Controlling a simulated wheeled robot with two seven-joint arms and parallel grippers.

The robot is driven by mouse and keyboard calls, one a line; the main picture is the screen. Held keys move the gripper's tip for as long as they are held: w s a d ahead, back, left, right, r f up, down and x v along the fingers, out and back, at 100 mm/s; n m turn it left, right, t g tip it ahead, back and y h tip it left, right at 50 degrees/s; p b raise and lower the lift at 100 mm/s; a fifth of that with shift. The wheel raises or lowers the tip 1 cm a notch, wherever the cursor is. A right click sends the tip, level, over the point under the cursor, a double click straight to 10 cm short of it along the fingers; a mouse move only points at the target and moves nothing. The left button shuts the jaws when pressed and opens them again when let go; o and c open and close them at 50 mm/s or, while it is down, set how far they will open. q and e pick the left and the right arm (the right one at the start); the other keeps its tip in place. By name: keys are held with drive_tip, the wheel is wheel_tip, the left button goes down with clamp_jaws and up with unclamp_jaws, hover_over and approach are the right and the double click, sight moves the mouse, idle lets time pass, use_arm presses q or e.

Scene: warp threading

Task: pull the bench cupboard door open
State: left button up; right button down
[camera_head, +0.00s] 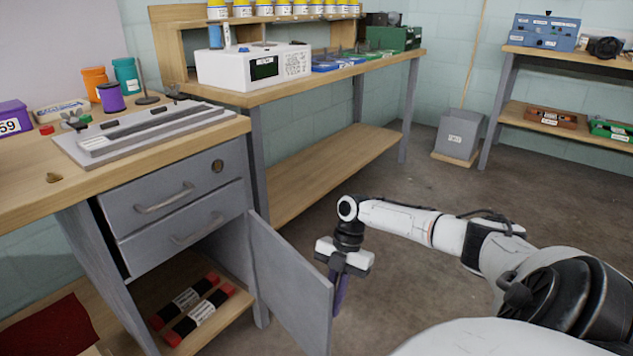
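The cupboard door (290,285) is a grey panel under the bench. It is swung well open, hinged near the cupboard's right side. My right gripper (339,275) points down at the door's free edge, on its outer side. Its fingers overlap the door's edge in the picture, so I cannot tell whether they touch it or how far apart they are. A narrow purple-blue piece (342,294) shows just below the fingers; what it is stays unclear. The door's handle is hidden. My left gripper is not in view.
Inside the cupboard lie black-and-red packs (198,310). Two grey drawers (165,196) above are shut. A long device (145,130) lies on the bench top. A second bench (340,165) stands behind. The floor (400,250) around the arm is clear.

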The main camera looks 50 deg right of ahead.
drive_tip(key=shift+s+d, duration=0.1)
drive_tip(key=shift+d, duration=0.65)
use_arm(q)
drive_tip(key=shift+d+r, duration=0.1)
use_arm(e)
drive_tip(key=c, duration=2.1)
unclamp_jaws()
